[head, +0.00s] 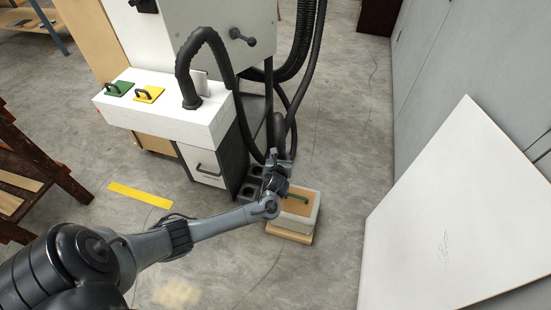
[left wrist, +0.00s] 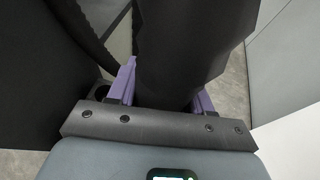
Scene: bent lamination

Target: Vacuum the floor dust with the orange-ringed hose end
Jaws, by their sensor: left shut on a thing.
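My left gripper (head: 279,160) is low beside the machine's right side, just above and behind a small box. In the left wrist view, its purple fingers (left wrist: 165,88) are shut on a thick black hose (left wrist: 185,50), one finger on each side. In the head view the held hose (head: 279,132) shows as a dark length just above the gripper. No orange ring shows in either view, so I cannot tell which hose end this is. A pale dust patch (head: 176,293) lies on the concrete floor at the bottom, right of my left forearm. My right gripper is out of view.
The small box (head: 313,213) with a green handle stands close below the gripper. A white cabinet (head: 160,118) with green and yellow gates carries another black hose (head: 190,75). A yellow floor strip (head: 140,195), a wooden rack (head: 40,165) and a leaning white panel (head: 460,220) surround open floor.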

